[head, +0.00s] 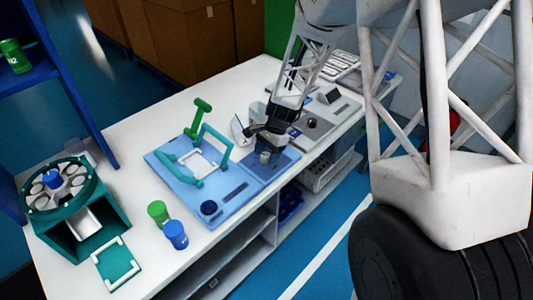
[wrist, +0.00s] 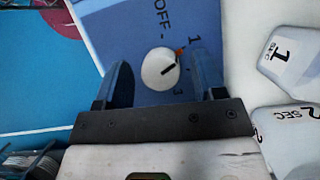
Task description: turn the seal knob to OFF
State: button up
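The seal knob (wrist: 160,69) is a round white dial with a dark line on its face, on a blue panel (wrist: 125,30) in the wrist view. "OFF" is printed on one side of it, "1" and "3" on the right. The dark line slants to the upper right, away from "OFF", and a small orange mark shows at that edge. My gripper (wrist: 163,88) is open, with one blue finger left and one right of the knob; I see gaps on both sides. In the head view my gripper (head: 266,146) is over the blue panel and mostly hides the knob.
A blue board with a green frame (head: 188,165), green and blue cans (head: 175,235) and a green carousel (head: 65,190) stand left on the white table. A grey panel (head: 325,115) is to the right.

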jog(key=c, duration=0.9)
jog(key=shift+n, duration=0.4)
jog(key=n+h, duration=0.1)
jog(key=n, duration=0.1)
jog(key=n+g, duration=0.1)
jog(key=n, duration=0.1)
jog(key=shift+w+a+h, duration=0.1)
jog(key=shift+h, duration=0.3)
jog(key=n+h, duration=0.1)
jog(key=n, duration=0.4)
jog(key=shift+h, duration=0.4)
jog(key=o, duration=0.9)
jog(key=shift+v, duration=3.95)
